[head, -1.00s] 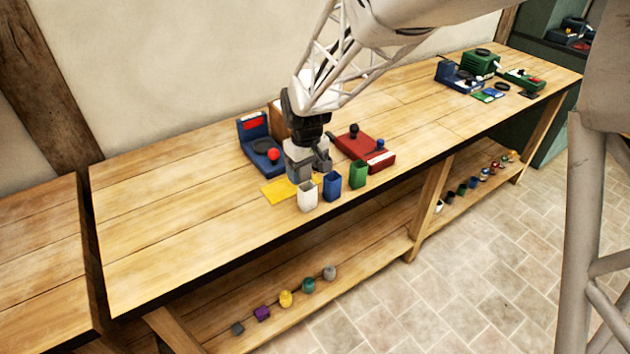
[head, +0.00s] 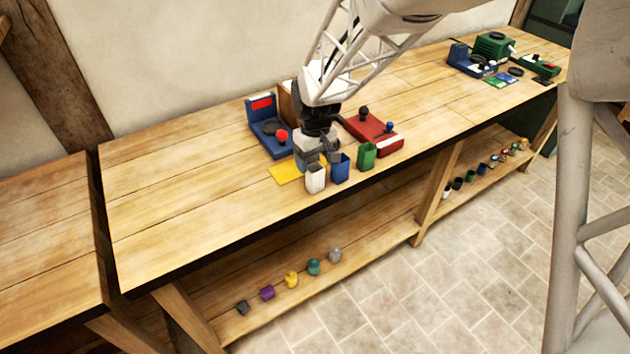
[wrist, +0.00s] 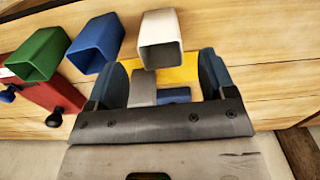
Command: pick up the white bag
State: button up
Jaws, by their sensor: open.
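The white bag (head: 316,179) stands upright and open-topped near the front edge of the bench, at the left end of a row of three bags. In the wrist view the white bag (wrist: 160,40) is just beyond the fingertips, roughly in line with the gap between them. My gripper (head: 318,160) is above and just behind the white bag. In the wrist view my gripper (wrist: 165,78) has its two fingers spread apart with nothing clamped between them.
A blue bag (head: 340,168) and a green bag (head: 366,156) stand to the right of the white one. A yellow sheet (head: 284,173) lies behind-left. A blue device (head: 260,128) and a red device (head: 370,131) stand farther back. The bench is clear to the left.

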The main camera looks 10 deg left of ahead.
aim_at(315, 168)
jog(key=shift+f, duration=0.15)
jog(key=shift+f, duration=2.45)
jog(key=c, duration=1)
jog(key=shift+c, duration=0.2)
jog(key=shift+r, duration=0.1)
